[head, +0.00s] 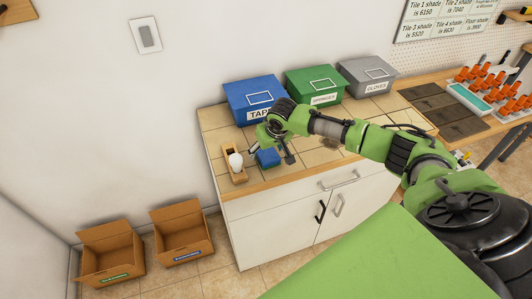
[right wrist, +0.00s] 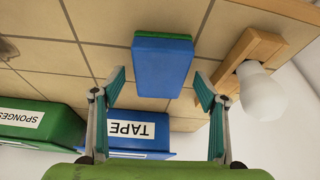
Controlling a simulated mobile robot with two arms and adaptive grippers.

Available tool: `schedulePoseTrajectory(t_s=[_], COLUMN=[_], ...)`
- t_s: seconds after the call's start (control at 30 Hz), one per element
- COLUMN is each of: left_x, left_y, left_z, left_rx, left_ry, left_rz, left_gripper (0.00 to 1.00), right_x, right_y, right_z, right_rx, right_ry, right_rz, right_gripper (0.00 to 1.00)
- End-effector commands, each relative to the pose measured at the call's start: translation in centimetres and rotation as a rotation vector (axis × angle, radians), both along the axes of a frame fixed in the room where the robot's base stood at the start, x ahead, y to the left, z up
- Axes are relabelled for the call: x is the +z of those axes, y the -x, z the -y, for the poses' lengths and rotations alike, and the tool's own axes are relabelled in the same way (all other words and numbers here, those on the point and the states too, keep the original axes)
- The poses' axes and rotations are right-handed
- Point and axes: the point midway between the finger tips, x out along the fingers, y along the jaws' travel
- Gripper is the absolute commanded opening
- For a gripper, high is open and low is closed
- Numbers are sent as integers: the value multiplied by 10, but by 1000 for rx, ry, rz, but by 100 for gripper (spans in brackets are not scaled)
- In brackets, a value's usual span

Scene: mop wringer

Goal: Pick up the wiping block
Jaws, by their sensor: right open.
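The wiping block is a blue block (head: 268,158) with a green layer on one face. It lies on the tiled counter (head: 222,138) near the front edge. In the right wrist view the block (right wrist: 162,66) sits ahead, between the lines of the two fingers. My right gripper (head: 270,149) is above the block with its fingers spread. In the right wrist view the open gripper (right wrist: 160,90) has nothing between its fingertips, and no contact with the block shows. In the head view the gripper partly hides the block. My left gripper is not in view.
A wooden holder (head: 227,169) with a white bulb (head: 235,160) stands close left of the block. Blue TAPE (head: 255,92), green SPONGES (head: 316,84) and grey GLOVES (head: 366,74) bins line the wall. Cardboard boxes (head: 108,253) (head: 182,232) sit on the floor.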

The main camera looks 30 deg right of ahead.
Motion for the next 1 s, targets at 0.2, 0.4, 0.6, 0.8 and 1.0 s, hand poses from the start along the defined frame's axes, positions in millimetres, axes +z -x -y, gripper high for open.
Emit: schedulePoseTrajectory(t_s=[0.2, 0.4, 0.6, 0.8, 1.0], left_x=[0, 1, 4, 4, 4], left_y=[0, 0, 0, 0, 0], left_z=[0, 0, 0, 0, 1], left_rx=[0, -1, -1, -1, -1], left_ry=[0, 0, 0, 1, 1], left_rz=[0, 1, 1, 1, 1], left_gripper=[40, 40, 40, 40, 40], right_x=[-1, -1, -3, -5, -5], right_y=[0, 0, 0, 0, 0], right_z=[0, 0, 0, 0, 0], right_rx=[1, 1, 1, 1, 1], right_ry=[1, 1, 1, 1, 1], right_rz=[1, 1, 0, 1, 1], right_gripper=[67, 67, 67, 67, 61])
